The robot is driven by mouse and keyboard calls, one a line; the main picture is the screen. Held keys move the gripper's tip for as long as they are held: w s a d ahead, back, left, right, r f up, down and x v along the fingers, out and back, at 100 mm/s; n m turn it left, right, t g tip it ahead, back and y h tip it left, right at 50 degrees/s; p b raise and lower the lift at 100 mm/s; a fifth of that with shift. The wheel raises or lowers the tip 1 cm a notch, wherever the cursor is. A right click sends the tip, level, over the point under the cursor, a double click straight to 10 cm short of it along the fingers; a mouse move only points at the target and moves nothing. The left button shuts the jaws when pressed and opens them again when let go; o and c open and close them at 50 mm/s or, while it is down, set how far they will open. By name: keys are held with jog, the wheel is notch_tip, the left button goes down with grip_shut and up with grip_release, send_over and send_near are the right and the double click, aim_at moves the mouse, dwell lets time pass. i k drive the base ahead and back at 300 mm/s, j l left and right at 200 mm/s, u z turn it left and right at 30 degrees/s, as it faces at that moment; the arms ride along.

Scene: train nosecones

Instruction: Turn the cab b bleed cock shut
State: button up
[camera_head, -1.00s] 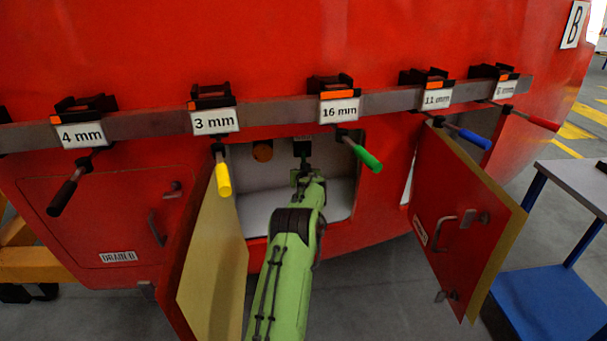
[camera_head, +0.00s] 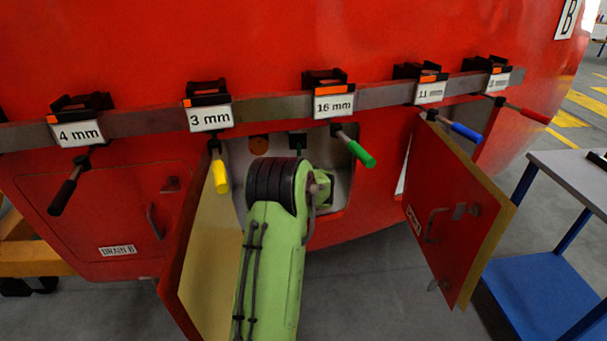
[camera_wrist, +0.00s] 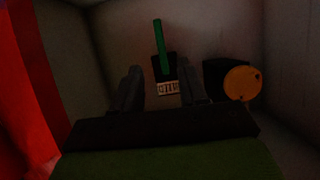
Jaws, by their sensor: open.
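In the wrist view, a green lever (camera_wrist: 158,45) stands out from a black mount on the compartment's back wall, with a small label (camera_wrist: 167,88) beside it. The label is too blurred to read. In the head view, the green lever (camera_head: 299,152) hangs down under a dark block (camera_head: 298,139). My gripper (camera_wrist: 161,70) is open, its two dark fingers pointing at the back wall on either side of the black mount in the picture. I see no contact with the lever. My arm hides the gripper in the head view.
An orange round knob (camera_wrist: 242,83) on a black base sits beside the lever. The compartment's walls are close around my gripper. Open doors (camera_head: 205,250) and (camera_head: 455,220) stand on both sides. A rail with hanging keys, including a green-handled one (camera_head: 360,152), runs above the opening.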

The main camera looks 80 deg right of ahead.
aim_at(298, 142)
jog(key=k+j, duration=0.8)
